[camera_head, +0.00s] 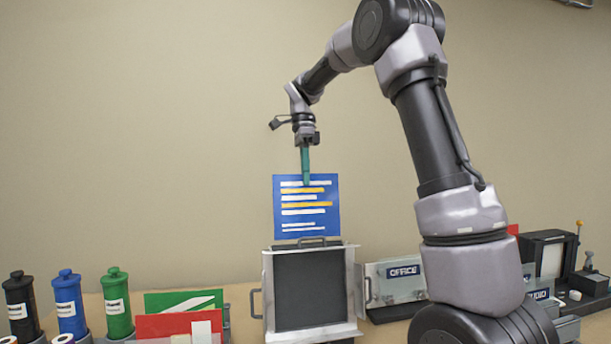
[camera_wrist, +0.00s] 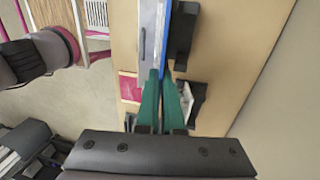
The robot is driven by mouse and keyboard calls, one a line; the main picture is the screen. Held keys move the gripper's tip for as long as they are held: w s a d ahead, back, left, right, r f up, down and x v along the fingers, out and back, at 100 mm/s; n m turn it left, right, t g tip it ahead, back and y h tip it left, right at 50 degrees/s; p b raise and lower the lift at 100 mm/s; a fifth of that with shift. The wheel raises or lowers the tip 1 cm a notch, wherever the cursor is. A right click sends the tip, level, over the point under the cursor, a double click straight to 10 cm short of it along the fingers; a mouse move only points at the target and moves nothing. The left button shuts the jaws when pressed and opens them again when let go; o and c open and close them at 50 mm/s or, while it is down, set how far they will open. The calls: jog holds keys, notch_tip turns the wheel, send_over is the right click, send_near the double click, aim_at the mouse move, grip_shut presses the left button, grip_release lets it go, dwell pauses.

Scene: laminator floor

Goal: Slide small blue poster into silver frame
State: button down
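The small blue poster (camera_head: 305,215) hangs upright from my gripper (camera_head: 305,178), with white and yellow lines on its face. My gripper's green fingers are shut on its top edge. The silver frame (camera_head: 267,290) stands upright on the table, with a dark panel inside and a handle at its top. In the head view the poster's lower edge is just above or behind the frame's top; I cannot tell which. In the wrist view the green fingertips (camera_wrist: 164,78) close on the thin blue edge of the poster (camera_wrist: 167,40), beside the silver frame (camera_wrist: 147,45).
Black, blue and green rolls (camera_head: 68,300) stand at the left. Red and green sheets (camera_head: 180,324) stand in a holder left of the frame. An OFFICE sign plate (camera_head: 403,271) stands to its right. A dark machine (camera_head: 547,255) is at the far right. The wall behind is bare.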

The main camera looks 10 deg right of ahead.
aim_at(308, 231)
jog(key=shift+f, duration=0.35)
jog(key=shift+s+f, duration=0.25)
jog(key=shift+f, duration=1.05)
jog(key=shift+s+f, duration=0.3)
jog(key=shift+f, duration=1.45)
jog(key=shift+s+f, duration=0.35)
jog(key=shift+f, duration=1.45)
jog(key=shift+s+f, duration=0.3)
jog(key=shift+f, duration=1.45)
